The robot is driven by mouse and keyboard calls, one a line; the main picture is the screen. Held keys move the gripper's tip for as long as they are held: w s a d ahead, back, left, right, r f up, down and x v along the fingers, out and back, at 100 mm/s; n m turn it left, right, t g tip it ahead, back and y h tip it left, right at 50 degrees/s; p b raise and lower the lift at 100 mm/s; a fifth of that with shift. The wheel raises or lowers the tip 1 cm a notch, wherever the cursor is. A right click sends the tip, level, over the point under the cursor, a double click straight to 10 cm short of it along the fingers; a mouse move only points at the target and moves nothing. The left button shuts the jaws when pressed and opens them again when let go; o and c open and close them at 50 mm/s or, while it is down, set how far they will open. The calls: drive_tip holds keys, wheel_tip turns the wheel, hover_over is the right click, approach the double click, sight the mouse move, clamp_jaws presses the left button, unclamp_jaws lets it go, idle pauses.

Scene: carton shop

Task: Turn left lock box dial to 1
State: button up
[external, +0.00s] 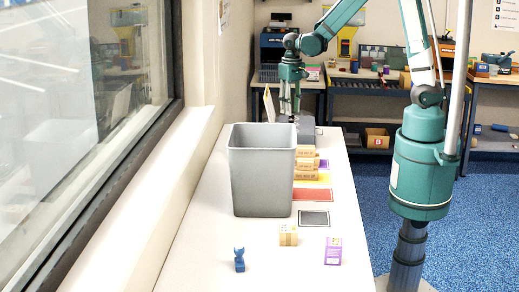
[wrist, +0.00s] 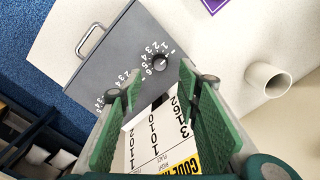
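The grey lock box (wrist: 125,45) fills the upper middle of the wrist view, with a metal handle at its edge. One black dial (wrist: 162,62) with white numerals around it shows clearly beyond my fingertips. More white numerals (wrist: 122,80) show near the left finger, which hides the dial there. I cannot tell either dial's setting. My gripper (wrist: 159,79) is open, its green fingers wide apart. A white code card (wrist: 152,135) shows between the fingers. In the external view my gripper (external: 289,108) is at the counter's far end, above the lock box (external: 306,128), which the bin partly hides.
A tall grey bin (external: 262,175) stands in front of the lock box. A white cylinder (wrist: 268,79) stands beside the box. A window wall borders the counter's left.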

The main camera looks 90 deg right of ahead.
drive_tip(key=shift+f, duration=0.15)
drive_tip(key=shift+f, duration=3.75)
drive_tip(key=c, duration=0.9)
